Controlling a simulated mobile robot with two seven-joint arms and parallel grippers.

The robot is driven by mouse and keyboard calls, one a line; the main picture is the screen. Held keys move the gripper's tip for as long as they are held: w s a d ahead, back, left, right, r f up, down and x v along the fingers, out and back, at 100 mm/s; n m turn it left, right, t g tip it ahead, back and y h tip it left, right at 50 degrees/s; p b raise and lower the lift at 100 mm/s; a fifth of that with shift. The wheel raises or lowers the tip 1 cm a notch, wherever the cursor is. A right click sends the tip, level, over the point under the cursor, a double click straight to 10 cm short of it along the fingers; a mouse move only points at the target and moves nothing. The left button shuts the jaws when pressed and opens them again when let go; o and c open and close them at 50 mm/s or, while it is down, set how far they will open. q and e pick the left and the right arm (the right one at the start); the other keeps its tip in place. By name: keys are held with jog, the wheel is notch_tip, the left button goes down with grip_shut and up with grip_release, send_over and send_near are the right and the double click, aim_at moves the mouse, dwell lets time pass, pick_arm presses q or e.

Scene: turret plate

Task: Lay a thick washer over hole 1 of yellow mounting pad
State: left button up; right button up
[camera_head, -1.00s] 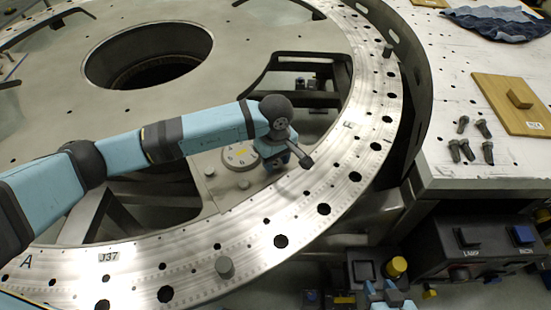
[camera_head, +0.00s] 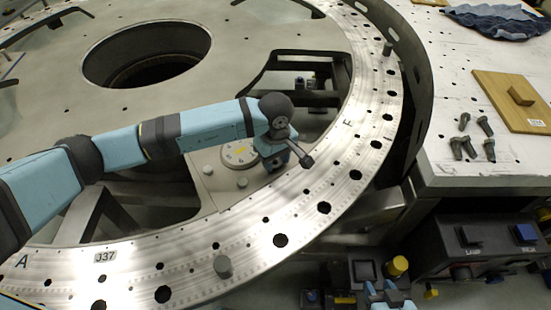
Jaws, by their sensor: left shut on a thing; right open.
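My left gripper (camera_head: 275,164) is low over the inner side of the metal ring, pointing down. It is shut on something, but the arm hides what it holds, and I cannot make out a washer. Just left of it is a pale round disc (camera_head: 238,155) with a yellow mark and small markings around it. I cannot clearly make out a yellow mounting pad or its hole 1. My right gripper (camera_head: 385,292) shows at the bottom edge, with blue fingers apart, away from the ring.
The perforated metal ring (camera_head: 245,229) curves across the view, with a grey peg (camera_head: 223,266) standing on it. A tray with a yellow cylinder (camera_head: 397,265) is near my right gripper. Several bolts (camera_head: 464,146) and a wooden board (camera_head: 505,90) lie on the right-hand table.

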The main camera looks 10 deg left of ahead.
pick_arm(q)
jog(key=shift+b, duration=0.4)
dwell(0.8)
jog(key=shift+f+b, duration=0.15)
jog(key=shift+b, duration=0.15)
dwell(0.8)
jog(key=o, duration=1)
jog(key=shift+r+p, duration=1.05)
jog(key=shift+r, duration=2.45)
